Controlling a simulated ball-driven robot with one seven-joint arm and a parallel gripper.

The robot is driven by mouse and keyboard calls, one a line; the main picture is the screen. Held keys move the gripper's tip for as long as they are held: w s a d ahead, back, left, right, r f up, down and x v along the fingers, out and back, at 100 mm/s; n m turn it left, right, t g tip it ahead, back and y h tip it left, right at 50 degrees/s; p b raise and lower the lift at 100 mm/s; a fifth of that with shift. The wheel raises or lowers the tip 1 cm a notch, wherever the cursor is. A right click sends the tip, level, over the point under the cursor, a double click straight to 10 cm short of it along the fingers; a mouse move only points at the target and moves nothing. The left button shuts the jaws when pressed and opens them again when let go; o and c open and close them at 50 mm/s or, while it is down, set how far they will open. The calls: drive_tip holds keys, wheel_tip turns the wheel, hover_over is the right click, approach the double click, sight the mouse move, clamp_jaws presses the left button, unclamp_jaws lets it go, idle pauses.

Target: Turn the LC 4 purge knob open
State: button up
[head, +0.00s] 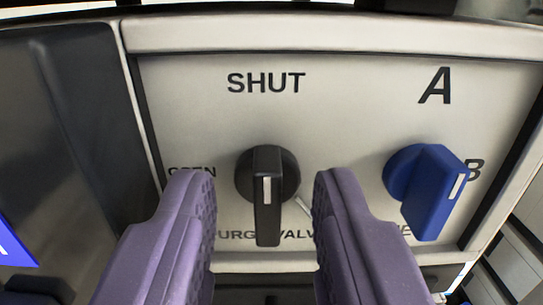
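The black purge knob (267,205) is on a pale panel, in the middle of the head view. Its bar handle stands vertical in the picture, with a white mark near its upper part. "SHUT" is printed above it, a partly hidden "OPEN" to its left, and a partly hidden "PURGE VALVE" below. My gripper (263,185) has two purple fingers, open, one on each side of the knob handle. Gaps show between the handle and both fingers. I cannot tell how deep the fingertips reach. No "LC 4" label is visible.
A blue knob (430,190) sits to the right, with "A" above it and "B" at its right; its handle is tilted. A dark unit (75,110) with a blue patch stands at the left. The panel above the black knob is clear.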

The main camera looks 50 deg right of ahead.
drive_tip(key=shift+d, duration=0.2)
clamp_jaws()
